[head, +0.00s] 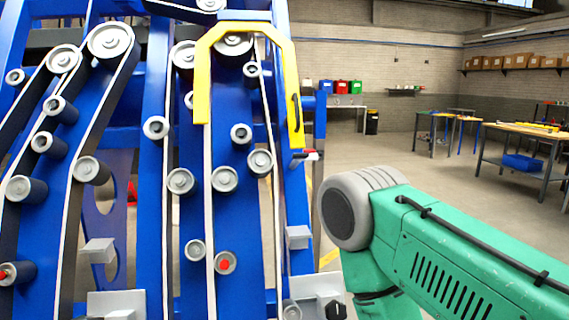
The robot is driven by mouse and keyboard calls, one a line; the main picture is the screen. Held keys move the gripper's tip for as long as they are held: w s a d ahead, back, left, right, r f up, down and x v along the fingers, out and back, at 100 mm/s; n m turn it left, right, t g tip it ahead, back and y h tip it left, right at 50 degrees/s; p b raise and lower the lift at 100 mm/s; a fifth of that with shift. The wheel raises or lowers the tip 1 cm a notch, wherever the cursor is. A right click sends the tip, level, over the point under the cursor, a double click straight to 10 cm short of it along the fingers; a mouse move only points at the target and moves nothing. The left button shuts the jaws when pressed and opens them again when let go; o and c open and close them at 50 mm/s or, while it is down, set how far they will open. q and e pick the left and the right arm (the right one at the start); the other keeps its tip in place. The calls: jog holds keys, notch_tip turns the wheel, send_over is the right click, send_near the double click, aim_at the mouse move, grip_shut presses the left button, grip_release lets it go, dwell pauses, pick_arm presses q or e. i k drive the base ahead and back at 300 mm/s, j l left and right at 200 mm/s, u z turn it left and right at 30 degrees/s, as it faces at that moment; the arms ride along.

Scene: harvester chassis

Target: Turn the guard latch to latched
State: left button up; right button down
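The yellow guard (202,78) arches over the upper rollers of the blue chassis, with a dark handle on its right leg. A small latch-like part with a red tip (309,153) sits at the foot of that right leg. It is too small to tell which way it is turned. My green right arm (440,240) comes in from the right, bends at a grey joint just right of the chassis and goes down out of the picture. Neither gripper shows, and my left arm is out of view.
The blue chassis (237,275) carries several grey rollers and belts across the left half. Workbenches (535,135) stand far back at the right, one with a blue bin (523,163) under it. Open floor lies between them and the chassis.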

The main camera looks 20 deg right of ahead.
aim_at(304, 156)
jog(key=k+l, duration=0.2)
jog(key=l, duration=0.2)
jog(key=k+l+z, duration=0.15)
jog(key=l, duration=0.2)
jog(key=k+l, duration=0.2)
jog(key=l, duration=0.2)
jog(key=z, duration=0.05)
